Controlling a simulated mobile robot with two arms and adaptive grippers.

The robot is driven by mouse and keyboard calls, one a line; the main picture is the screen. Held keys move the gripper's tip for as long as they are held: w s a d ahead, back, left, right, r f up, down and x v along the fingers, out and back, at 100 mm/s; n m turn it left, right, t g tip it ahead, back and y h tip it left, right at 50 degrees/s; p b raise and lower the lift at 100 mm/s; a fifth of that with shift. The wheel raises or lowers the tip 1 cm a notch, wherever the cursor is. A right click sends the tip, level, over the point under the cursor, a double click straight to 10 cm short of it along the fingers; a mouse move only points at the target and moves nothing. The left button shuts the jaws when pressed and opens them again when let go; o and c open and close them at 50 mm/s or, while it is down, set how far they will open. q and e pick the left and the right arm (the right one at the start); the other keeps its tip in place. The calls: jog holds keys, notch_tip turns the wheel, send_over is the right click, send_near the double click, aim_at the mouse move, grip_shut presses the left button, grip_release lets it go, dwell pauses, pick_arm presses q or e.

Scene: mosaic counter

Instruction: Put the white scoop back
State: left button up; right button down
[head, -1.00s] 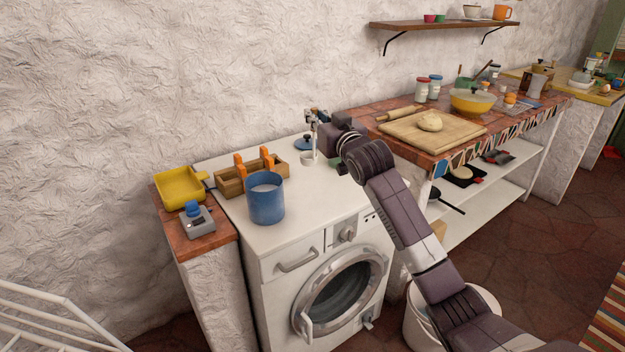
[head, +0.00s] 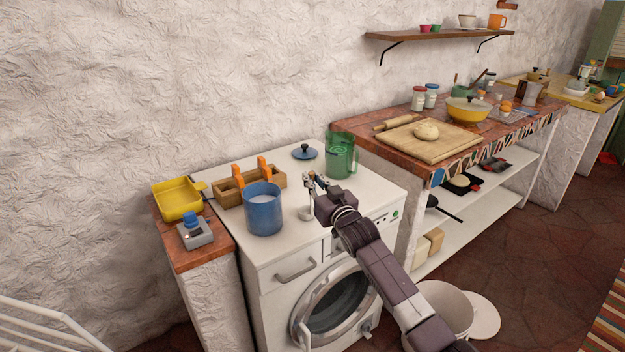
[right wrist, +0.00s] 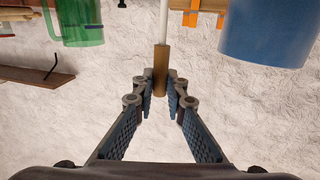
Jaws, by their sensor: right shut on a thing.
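My right gripper (head: 315,181) is over the front part of the white washing machine top, to the right of the blue canister (head: 263,212). It is shut on the handle of the white scoop (head: 305,213), whose pale end hangs below the fingers. In the right wrist view the fingers (right wrist: 161,84) close around the brown handle end (right wrist: 161,68), with a white shaft beyond it. The blue canister is open, with pale contents, and also shows in the right wrist view (right wrist: 268,30). Whether the scoop touches the machine top I cannot tell. My left gripper is not in view.
A green clear jug (head: 341,157) and a blue lid (head: 305,152) stand behind my gripper. A wooden box (head: 230,195) with orange parts is behind the canister. A yellow pan (head: 178,201) and a grey scale-like device (head: 196,232) are at the left.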

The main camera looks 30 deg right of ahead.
jog(key=c, duration=2)
grip_release()
jog(key=shift+o, duration=0.2)
jog(key=shift+s, duration=0.1)
jog(key=s+b, duration=0.1)
jog(key=s, duration=1)
jog(key=shift+s+a, duration=0.4)
jog(key=shift+a, duration=0.05)
notch_tip(320, 180, down, 21)
jog(key=s+g, duration=0.3)
jog(key=g, duration=0.1)
jog(key=s+a+f+g, duration=0.2)
jog(key=s+f, duration=0.4)
jog(key=f, duration=0.6)
jog(key=s+a+f+g, duration=0.25)
jog(key=s+f, duration=0.35)
jog(key=f, duration=0.6)
jog(key=s+a+f+n+g, duration=0.1)
jog(key=s+a+f+g, duration=0.1)
jog(key=s+f, duration=0.7)
jog(key=s+a+f+n+g, duration=0.1)
jog(key=s+a+f+g, duration=0.15)
jog(key=s+f, duration=0.7)
jog(key=s+a+f+g, duration=0.2)
jog(key=s, duration=0.9)
jog(key=s+a+f+n+g+y, duration=0.1)
jog(key=s+a+f+g, duration=0.1)
jog(key=s, duration=1)
jog(key=shift+s+a, duration=0.3)
